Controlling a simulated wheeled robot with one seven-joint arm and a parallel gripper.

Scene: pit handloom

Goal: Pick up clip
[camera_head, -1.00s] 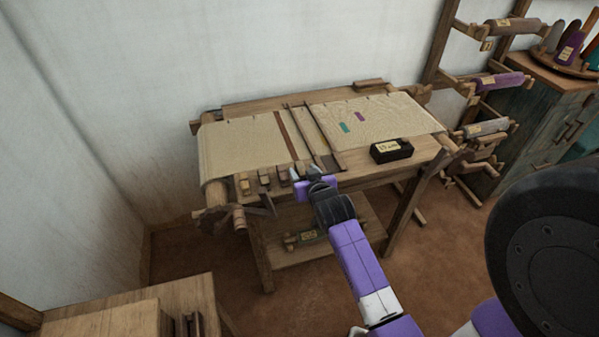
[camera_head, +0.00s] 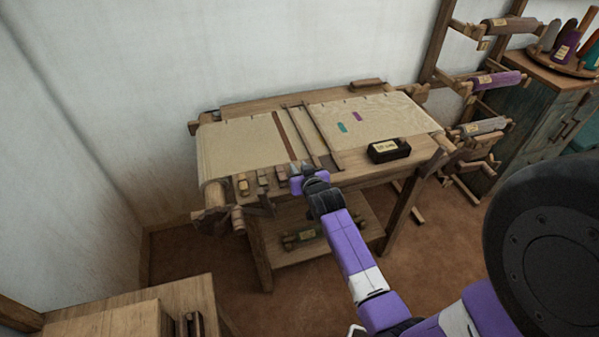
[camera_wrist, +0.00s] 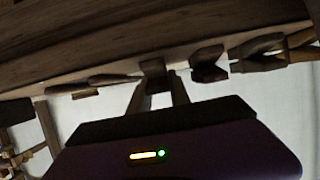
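Several small wooden clips sit in a row along the front edge of the loom table, one of them (camera_head: 243,184) at the left end. My gripper (camera_head: 307,174) is at the right end of this row. In the wrist view, two fingers (camera_wrist: 158,86) stand apart and point at a small brown block (camera_wrist: 154,68), which looks like a clip on the table edge. The block lies at the fingertips; I cannot tell whether they touch it. More clip-like pieces (camera_wrist: 208,66) show to its right. The gripper hides part of the row in the head view.
The loom table (camera_head: 350,180) carries cream cloth (camera_head: 240,145) with teal and purple patches. A dark labelled box (camera_head: 389,151) stands on its right front. A lower shelf (camera_head: 345,235) is under the table. A spool rack (camera_head: 470,100) stands to the right.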

